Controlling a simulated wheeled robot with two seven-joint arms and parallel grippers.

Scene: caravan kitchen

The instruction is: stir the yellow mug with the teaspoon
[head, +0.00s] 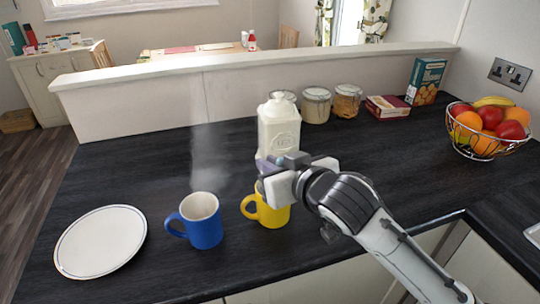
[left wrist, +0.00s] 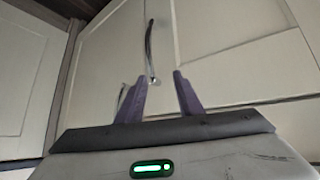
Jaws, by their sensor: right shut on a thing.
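The yellow mug (head: 270,214) stands upright on the dark worktop in the head view, its handle to the left. My right gripper (head: 268,166) is over it and hides most of its rim. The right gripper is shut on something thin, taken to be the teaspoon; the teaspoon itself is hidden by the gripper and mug. I cannot tell whether its tip is inside the mug. My left gripper (left wrist: 158,98) shows in the left wrist view, its fingers apart and empty in front of pale cupboard doors.
A steaming blue mug (head: 206,228) stands left of the yellow mug. A white plate (head: 100,241) lies further left. A white canister (head: 279,128) stands close behind the gripper. Jars, boxes and a fruit basket (head: 487,150) are at the back and right.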

